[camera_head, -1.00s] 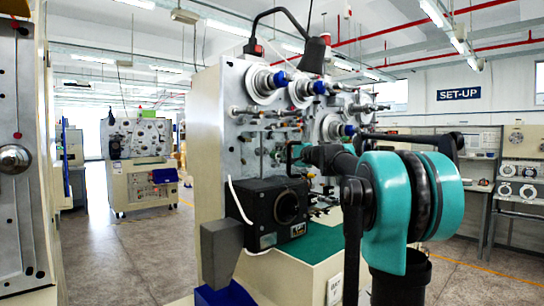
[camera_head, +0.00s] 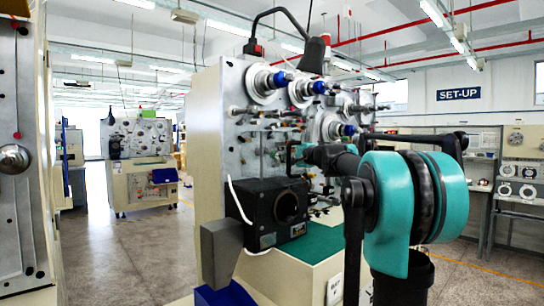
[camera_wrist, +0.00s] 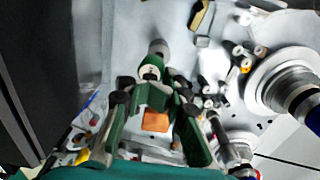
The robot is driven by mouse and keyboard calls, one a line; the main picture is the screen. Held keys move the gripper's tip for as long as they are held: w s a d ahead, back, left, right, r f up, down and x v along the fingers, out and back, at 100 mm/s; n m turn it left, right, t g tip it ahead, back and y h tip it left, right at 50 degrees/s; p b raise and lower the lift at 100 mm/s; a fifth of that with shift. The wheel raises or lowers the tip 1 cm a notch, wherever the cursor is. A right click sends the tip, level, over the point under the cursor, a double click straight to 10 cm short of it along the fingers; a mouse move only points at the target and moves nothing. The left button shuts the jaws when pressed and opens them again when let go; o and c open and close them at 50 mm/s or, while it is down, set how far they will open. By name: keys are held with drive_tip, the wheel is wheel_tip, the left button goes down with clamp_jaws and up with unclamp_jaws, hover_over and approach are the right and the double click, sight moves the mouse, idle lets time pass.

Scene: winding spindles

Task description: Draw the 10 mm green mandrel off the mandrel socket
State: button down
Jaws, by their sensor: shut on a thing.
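The green mandrel (camera_wrist: 150,72) shows in the wrist view as a small pale round end with a green band, between the fingertips. My gripper (camera_wrist: 153,88) has green fingers with black joints and is shut on it. A grey cylindrical piece (camera_wrist: 158,48), which looks like the mandrel socket, sits just beyond the mandrel on the pale panel. I cannot tell whether the two still touch. In the head view my gripper (camera_head: 294,156) is small and close in front of the machine's panel; the mandrel cannot be made out there.
The machine's panel (camera_head: 262,110) is crowded with spindles and rollers. Large blue-tipped spindles (camera_wrist: 285,85) stand out to the right in the wrist view. A black box (camera_head: 270,207) juts out below my gripper. A dark block (camera_wrist: 30,80) lies on the left. Open floor (camera_head: 150,250) is left of the machine.

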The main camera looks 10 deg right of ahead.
drive_tip(key=v, duration=1.5)
idle(2.2)
